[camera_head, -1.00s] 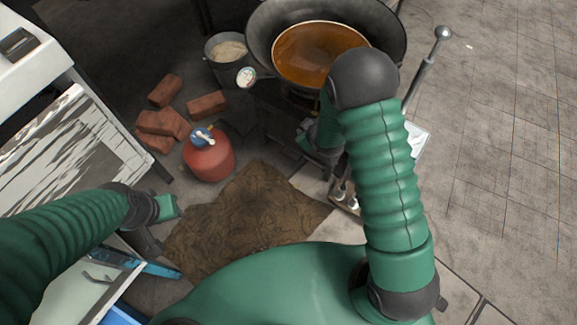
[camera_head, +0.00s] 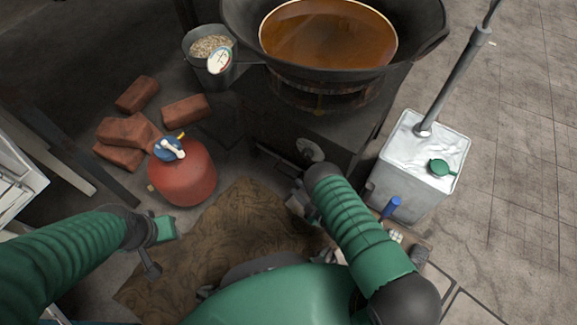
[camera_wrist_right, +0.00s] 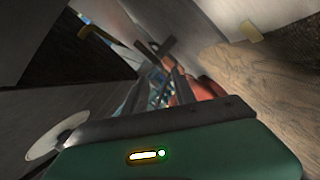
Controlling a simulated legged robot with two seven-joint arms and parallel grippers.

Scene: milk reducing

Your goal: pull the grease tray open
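The grease tray cannot be told apart clearly from the dark stove base (camera_head: 330,135); a low dark ledge (camera_head: 270,160) shows at the base's front. My right gripper (camera_head: 300,200) is low in front of this base, partly hidden by my right forearm. In the right wrist view its dark fingers (camera_wrist_right: 158,85) point away from the green gripper body, but their gap and any contact are unclear. My left gripper (camera_head: 158,245) hangs over the left edge of the brown mat, away from the stove, with no object visible in it.
A wide pan of brown liquid (camera_head: 330,35) sits on the stove. A red gas cylinder (camera_head: 183,178), several bricks (camera_head: 125,135) and a bucket (camera_head: 210,50) stand left. A white-topped canister (camera_head: 420,150) stands right. The brown mat (camera_head: 240,220) lies in front.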

